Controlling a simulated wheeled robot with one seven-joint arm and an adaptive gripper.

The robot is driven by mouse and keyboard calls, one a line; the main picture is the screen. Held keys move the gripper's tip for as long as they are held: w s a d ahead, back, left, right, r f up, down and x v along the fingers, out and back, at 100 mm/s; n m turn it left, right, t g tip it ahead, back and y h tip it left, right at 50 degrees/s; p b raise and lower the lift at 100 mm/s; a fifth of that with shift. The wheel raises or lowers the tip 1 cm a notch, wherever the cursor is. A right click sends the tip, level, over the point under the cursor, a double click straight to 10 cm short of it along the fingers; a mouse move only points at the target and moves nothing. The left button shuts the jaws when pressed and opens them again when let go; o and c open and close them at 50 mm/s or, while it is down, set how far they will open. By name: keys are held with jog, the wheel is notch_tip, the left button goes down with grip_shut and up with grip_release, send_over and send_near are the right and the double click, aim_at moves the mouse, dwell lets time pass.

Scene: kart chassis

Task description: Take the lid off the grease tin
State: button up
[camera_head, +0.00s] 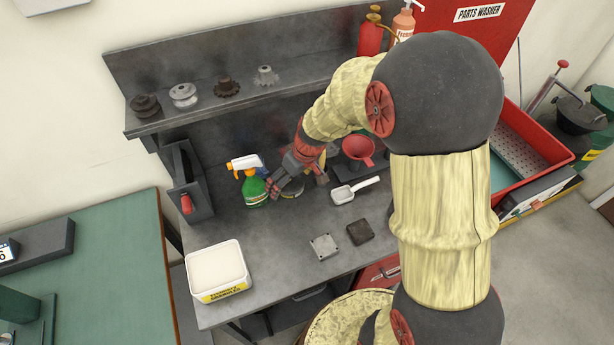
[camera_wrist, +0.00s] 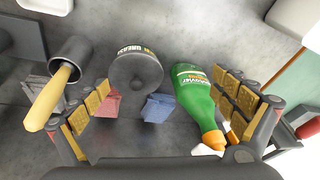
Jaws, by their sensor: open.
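The grease tin (camera_wrist: 133,72) shows in the wrist view as a round dark tin with "GREASE" lettering along its far side. Its grey round top looks closed; I cannot make out the lid's edge clearly. In the head view the tin (camera_head: 291,193) is mostly hidden under my gripper (camera_head: 284,180). In the wrist view my gripper (camera_wrist: 160,88) is open, with its tan-padded fingers spread at left and right. The tin lies between the fingers, nearer the left one, with no clear contact.
A green spray bottle (camera_wrist: 192,88) stands close to the tin, near the right finger. A dark cup (camera_wrist: 74,54) with a wooden-handled tool is at the left finger. Red (camera_wrist: 109,104) and blue (camera_wrist: 158,108) cloth pieces lie near the tin. A white tub (camera_head: 217,272) stands at the bench front.

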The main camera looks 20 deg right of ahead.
jog(key=shift+w+d+r+t, duration=0.2)
jog(key=shift+w+d+t, duration=0.1)
jog(key=shift+w+d, duration=0.35)
jog(key=shift+w+d+r+t, duration=0.15)
jog(key=shift+w+d+t, duration=0.15)
jog(key=shift+w+d, duration=0.3)
jog(key=shift+w+h, duration=0.2)
jog(key=shift+h, duration=0.1)
jog(key=x, duration=0.2)
jog(key=b+x, duration=0.1)
jog(key=x, duration=0.4)
jog(key=shift+w+d+f, duration=0.1)
jog(key=shift+w+f, duration=0.15)
jog(key=shift+w, duration=0.15)
jog(key=shift+c, duration=1.4)
jog(key=c, duration=0.4)
jog(key=shift+r, duration=0.1)
jog(key=shift+c, duration=0.7)
